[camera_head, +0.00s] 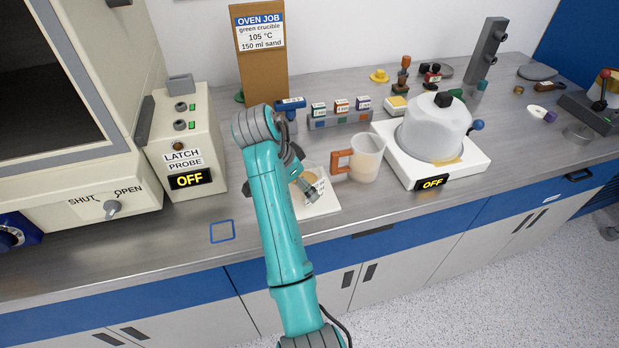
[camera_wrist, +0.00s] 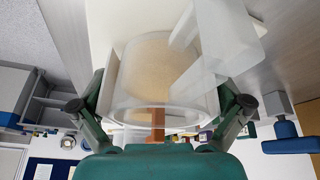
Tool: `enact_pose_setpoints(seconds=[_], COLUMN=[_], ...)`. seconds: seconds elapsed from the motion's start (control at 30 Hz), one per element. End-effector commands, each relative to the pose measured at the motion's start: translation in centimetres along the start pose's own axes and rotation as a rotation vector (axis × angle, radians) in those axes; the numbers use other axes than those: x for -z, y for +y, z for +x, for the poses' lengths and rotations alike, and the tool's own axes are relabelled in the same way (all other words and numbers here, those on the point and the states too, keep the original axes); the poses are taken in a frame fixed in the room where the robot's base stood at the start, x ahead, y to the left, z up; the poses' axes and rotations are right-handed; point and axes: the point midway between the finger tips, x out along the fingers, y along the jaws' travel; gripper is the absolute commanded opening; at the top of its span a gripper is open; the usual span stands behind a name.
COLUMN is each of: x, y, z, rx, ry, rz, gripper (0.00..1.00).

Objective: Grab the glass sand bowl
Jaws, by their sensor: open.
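The glass sand bowl (camera_wrist: 165,70) fills the middle of the wrist view, a clear round vessel with tan sand and a clear bar-like part jutting from one side. In the head view the bowl (camera_head: 311,182) sits on a white square pad (camera_head: 322,206), partly hidden by my arm. My gripper (camera_wrist: 168,88) is open, with one finger on each side of the bowl. I cannot tell whether the fingers touch the glass. In the head view the gripper is mostly hidden behind my teal arm.
The latch probe box (camera_head: 183,145) stands at left. A blue square outline (camera_head: 222,231) marks clear counter near the front edge.

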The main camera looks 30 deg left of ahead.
Motion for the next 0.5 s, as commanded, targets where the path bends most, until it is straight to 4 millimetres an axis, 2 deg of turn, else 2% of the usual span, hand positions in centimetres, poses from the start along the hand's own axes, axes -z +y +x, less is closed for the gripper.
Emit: enact_pose_setpoints(seconds=[0.23, 0.27, 0.5], x=[-0.29, -0.29, -0.27], y=[-0.04, -0.03, -0.03], z=[0.07, 0.07, 0.08], rx=[0.000, 0.000, 0.000], ry=[0.000, 0.000, 0.000], rz=[-0.001, -0.001, -0.001], gripper=[1.00, 0.95, 0.35])
